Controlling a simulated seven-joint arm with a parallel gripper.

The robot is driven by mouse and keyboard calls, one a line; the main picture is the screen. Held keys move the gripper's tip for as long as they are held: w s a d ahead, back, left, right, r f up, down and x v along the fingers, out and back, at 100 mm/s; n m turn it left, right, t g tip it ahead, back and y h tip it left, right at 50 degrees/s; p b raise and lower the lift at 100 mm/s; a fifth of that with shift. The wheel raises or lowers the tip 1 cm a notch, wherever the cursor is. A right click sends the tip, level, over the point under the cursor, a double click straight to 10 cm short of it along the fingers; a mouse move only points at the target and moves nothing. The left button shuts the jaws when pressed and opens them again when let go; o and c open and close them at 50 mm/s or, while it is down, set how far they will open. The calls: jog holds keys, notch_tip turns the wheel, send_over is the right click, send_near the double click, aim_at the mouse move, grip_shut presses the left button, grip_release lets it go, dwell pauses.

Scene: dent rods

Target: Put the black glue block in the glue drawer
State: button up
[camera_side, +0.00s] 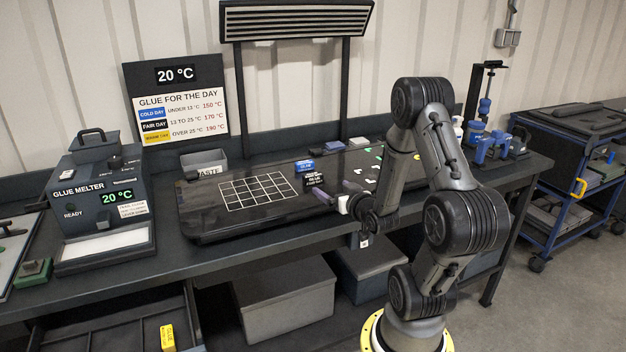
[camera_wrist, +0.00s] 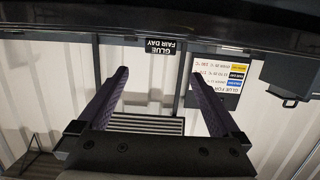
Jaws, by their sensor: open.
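The black glue block (camera_side: 314,181) stands on the dark bench mat, just in front of the blue glue block (camera_side: 305,165). Its "GLUE FAIR DAY" label shows upside down in the wrist view (camera_wrist: 161,48), ahead of and between my fingers. My gripper (camera_side: 338,193) is low over the mat, to the right of the black block. In the wrist view my gripper (camera_wrist: 162,76) has its two purple fingers wide apart with nothing between them. An open drawer (camera_side: 95,330) under the bench at lower left holds a yellow glue block (camera_side: 167,337).
The glue melter (camera_side: 105,190) stands at the left of the bench, reading 20 °C. A grey waste bin (camera_side: 205,162) and the temperature sign (camera_side: 178,100) are at the back. The white grid (camera_side: 255,191) on the mat is empty. Small coloured pieces lie behind my arm.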

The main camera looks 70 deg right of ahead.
aim_at(315, 178)
jog(key=x, duration=0.6)
jog(key=shift+w, duration=0.1)
jog(key=shift+x, duration=3.1)
jog(key=shift+f, duration=0.15)
jog(key=c, duration=1.4)
